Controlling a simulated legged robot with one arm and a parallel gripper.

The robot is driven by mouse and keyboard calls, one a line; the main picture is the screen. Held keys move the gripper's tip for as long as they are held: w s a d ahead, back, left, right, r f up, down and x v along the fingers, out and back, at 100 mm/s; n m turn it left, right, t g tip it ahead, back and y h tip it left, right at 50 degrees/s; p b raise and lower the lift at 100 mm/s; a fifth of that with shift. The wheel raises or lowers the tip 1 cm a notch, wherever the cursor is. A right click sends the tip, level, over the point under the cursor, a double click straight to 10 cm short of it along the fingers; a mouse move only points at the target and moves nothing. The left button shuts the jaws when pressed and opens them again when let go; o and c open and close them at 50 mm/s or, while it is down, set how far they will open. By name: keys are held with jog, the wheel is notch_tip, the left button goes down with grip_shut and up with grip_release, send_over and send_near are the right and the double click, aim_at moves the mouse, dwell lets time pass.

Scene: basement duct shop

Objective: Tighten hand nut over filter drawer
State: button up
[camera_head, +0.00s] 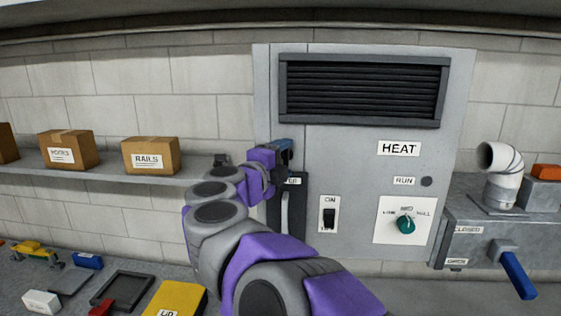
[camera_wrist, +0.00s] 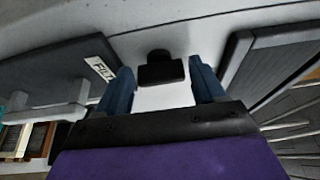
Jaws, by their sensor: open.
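The hand nut (camera_wrist: 161,71) is a small black block-shaped knob on the grey cabinet face. In the wrist view it appears between my gripper's two blue fingers, with a visible gap on each side. My gripper (camera_wrist: 161,68) is open and holds nothing. The filter drawer (camera_wrist: 55,72) is a dark panel with a partly visible label and a light handle, left of the fingers. In the head view my gripper (camera_head: 284,150) is just above the drawer (camera_head: 294,222). My arm covers part of the drawer there, and I cannot make out the nut.
The grey cabinet (camera_head: 360,160) has a dark louvre (camera_head: 363,90), a switch (camera_head: 329,214) and a green dial (camera_head: 406,224). A shelf (camera_head: 105,177) with cardboard boxes is left. A blue-handled lever (camera_head: 516,274) and white elbow pipe (camera_head: 502,172) are right. The bench at lower left is cluttered.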

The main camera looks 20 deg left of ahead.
jog(key=shift+f, duration=0.3)
jog(key=s+a+b, duration=0.2)
jog(key=s+a, duration=0.1)
jog(key=s, duration=1.4)
jog(key=shift+r, duration=0.25)
